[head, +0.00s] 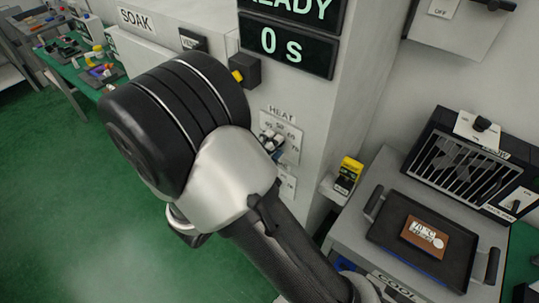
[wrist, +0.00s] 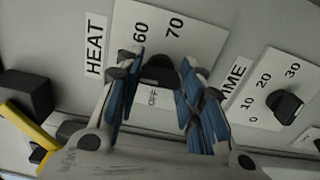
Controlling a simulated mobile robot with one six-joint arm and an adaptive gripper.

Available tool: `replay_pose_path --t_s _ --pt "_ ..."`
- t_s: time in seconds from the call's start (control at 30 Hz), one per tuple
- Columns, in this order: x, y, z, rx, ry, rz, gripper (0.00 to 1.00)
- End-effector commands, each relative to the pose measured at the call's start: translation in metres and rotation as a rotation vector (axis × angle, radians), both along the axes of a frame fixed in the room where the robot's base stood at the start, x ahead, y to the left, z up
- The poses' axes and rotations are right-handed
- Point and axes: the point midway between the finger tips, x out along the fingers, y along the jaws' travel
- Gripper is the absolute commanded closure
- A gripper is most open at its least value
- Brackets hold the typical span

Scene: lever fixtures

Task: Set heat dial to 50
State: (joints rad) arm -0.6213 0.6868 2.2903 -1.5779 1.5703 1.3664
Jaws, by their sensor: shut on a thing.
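The heat dial (wrist: 158,68) is a black knob on a white plate under the HEAT label in the wrist view. The numbers 60 and 70 and the word OFF show around it; the rest of the scale is covered. My gripper (wrist: 160,78) has its blue fingers on both sides of the knob and is shut on it. I cannot tell where the dial points. In the head view, my gripper (head: 271,143) is at the heat plate (head: 293,146), and its fingers hide the knob.
A time dial (wrist: 286,104) sits beside the heat plate. A black block with a yellow lever (head: 243,71) juts out above the heat plate. A display (head: 287,47) reads 0 S. A dark tray (head: 378,245) with a brown box (head: 425,237) stands at right.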

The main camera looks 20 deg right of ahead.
Motion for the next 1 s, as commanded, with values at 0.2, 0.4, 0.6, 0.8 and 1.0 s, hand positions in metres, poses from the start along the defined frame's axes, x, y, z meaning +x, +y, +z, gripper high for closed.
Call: replay_pose_path --t_s 0.2,0.4,0.6,0.8,1.0 --pt "-0.0003 -0.0002 -0.001 0.023 -0.029 0.0 0.89" --pt "-0.0003 -0.0002 -0.0003 0.026 -0.032 -0.001 0.89" --pt "-0.0003 -0.0002 -0.0003 0.025 -0.031 -0.001 0.89" --pt "-0.0002 -0.0001 -0.0003 0.024 -0.032 0.0 0.53" --pt "-0.0001 -0.0001 -0.0002 0.024 -0.032 0.0 0.45"
